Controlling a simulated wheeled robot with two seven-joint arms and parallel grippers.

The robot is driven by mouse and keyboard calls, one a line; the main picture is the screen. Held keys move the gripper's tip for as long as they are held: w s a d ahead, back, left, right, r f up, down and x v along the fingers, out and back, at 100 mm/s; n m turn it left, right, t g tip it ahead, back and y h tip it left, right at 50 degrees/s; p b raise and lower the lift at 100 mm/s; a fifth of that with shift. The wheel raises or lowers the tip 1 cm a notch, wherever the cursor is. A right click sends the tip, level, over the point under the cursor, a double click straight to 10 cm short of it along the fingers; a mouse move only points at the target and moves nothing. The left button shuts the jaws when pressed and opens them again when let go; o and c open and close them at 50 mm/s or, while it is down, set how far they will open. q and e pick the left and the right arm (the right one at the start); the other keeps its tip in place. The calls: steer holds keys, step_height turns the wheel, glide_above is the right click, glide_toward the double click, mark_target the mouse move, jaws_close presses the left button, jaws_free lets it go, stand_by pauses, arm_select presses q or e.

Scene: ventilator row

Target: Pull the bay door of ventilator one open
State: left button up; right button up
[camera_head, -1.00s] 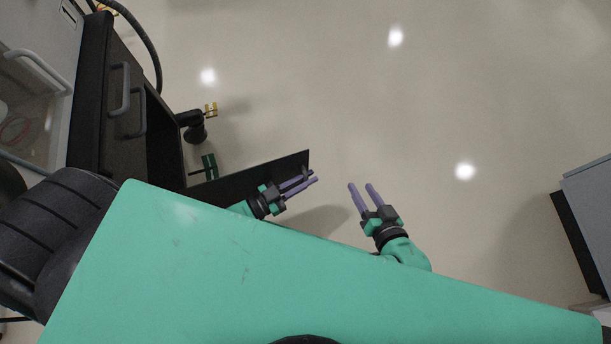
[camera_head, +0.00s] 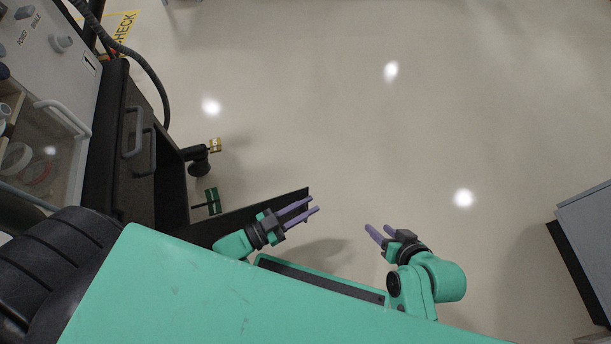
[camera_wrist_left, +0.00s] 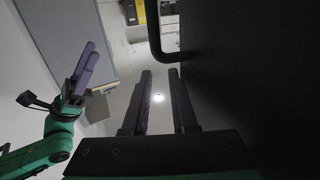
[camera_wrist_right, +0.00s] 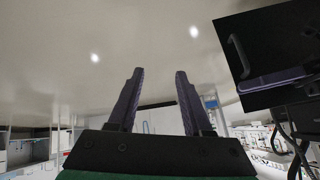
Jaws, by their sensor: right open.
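The bay door is a black panel (camera_head: 235,213) that stands swung out from the dark ventilator cabinet (camera_head: 152,185) at left in the head view. My left gripper (camera_head: 306,208) is beside the door's free end, its two purple fingers apart. In the left wrist view the door (camera_wrist_left: 255,80) fills the right side, and its dark handle (camera_wrist_left: 158,45) lies beyond the fingertips; nothing shows between them. The right wrist view shows the door (camera_wrist_right: 275,45) with its handle (camera_wrist_right: 237,55). My right gripper (camera_head: 377,230) is open and empty over the floor, right of the door.
A black fitting (camera_head: 199,165) with a yellow tip and a green fitting (camera_head: 212,200) stick out near the cabinet. Two grey handles (camera_head: 133,132) are on the cabinet front. A grey box (camera_head: 588,235) stands at far right. The floor between is clear.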

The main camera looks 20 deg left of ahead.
arm_select(q)
step_height(320, 180, up, 6)
steer(key=p, duration=0.3)
steer(key=shift+f, duration=0.1)
arm_select(e)
steer(key=s+d+r+g+h+p, duration=0.25)
steer(key=s+d+r+g, duration=0.3)
steer(key=d, duration=0.35)
arm_select(q)
step_height(320, 180, up, 9)
steer(key=p, duration=0.1)
steer(key=shift+f, duration=0.15)
arm_select(e)
step_height(320, 180, down, 8)
steer(key=m+h, duration=0.1)
steer(key=shift+w+d, duration=0.3)
steer(key=shift+d, duration=0.15)
steer(key=shift+r, duration=0.15)
